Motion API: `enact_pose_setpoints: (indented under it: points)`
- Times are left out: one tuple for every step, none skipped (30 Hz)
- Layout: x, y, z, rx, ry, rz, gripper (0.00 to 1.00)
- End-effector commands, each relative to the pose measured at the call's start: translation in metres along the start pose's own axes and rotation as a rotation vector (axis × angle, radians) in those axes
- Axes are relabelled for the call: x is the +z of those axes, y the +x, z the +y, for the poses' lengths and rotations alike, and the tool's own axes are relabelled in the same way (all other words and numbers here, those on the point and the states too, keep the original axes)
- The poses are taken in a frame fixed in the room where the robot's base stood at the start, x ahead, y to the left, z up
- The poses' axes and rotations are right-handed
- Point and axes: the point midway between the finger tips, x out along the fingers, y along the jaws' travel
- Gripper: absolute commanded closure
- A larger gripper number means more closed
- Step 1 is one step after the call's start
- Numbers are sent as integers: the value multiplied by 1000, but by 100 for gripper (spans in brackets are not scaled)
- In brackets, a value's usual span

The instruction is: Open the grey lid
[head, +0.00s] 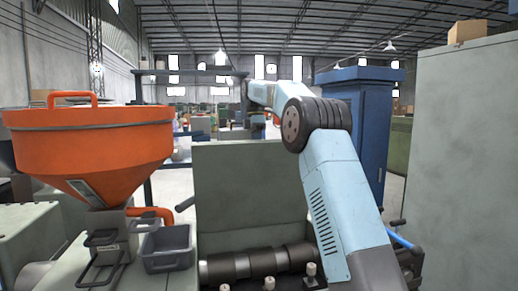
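A flat grey-green panel (248,190) stands upright in the middle of the head view, behind a dark horizontal roller. It looks like the grey lid, but I cannot be sure. No handle or latch shows on its face. My light-blue arm rises from the lower right, bends at a dark joint and reaches forward and left. Its far end points down near the panel's top edge. My gripper's fingers cannot be made out there, and the panel seems to hide them. Whether the arm touches the panel cannot be told.
A large orange hopper (95,145) with a handle on top stands at the left. A small dark grey bin (167,248) sits beside its base. A dark roller (245,264) lies in front of the panel. A blue cabinet (372,110) and tall grey cabinet (462,150) bound the right.

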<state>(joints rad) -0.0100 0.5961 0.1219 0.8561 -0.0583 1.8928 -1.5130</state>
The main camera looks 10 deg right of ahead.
Motion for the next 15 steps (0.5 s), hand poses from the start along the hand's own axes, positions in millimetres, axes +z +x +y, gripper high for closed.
enact_pose_setpoints:
  points:
    - [-4,4,3,-8,-9,6,100]
    - [-4,4,3,-9,-8,6,100]
    - [-3,4,3,-10,-7,6,100]
    - [-2,3,4,-11,-6,6,100]
    - [-1,3,4,-11,-6,6,100]
    - [0,3,4,-11,-4,7,100]
    - [0,3,4,-11,-4,7,100]
    - [1,3,4,-12,-3,7,100]
    - [1,3,3,-11,-2,7,100]
    - [2,3,3,-11,-1,7,100]
    - [2,3,3,-11,-1,7,100]
    - [3,3,3,-11,0,7,100]
    - [3,3,3,-11,1,7,100]
    - [4,3,3,-11,1,6,100]
    - [4,3,3,-11,2,6,84]
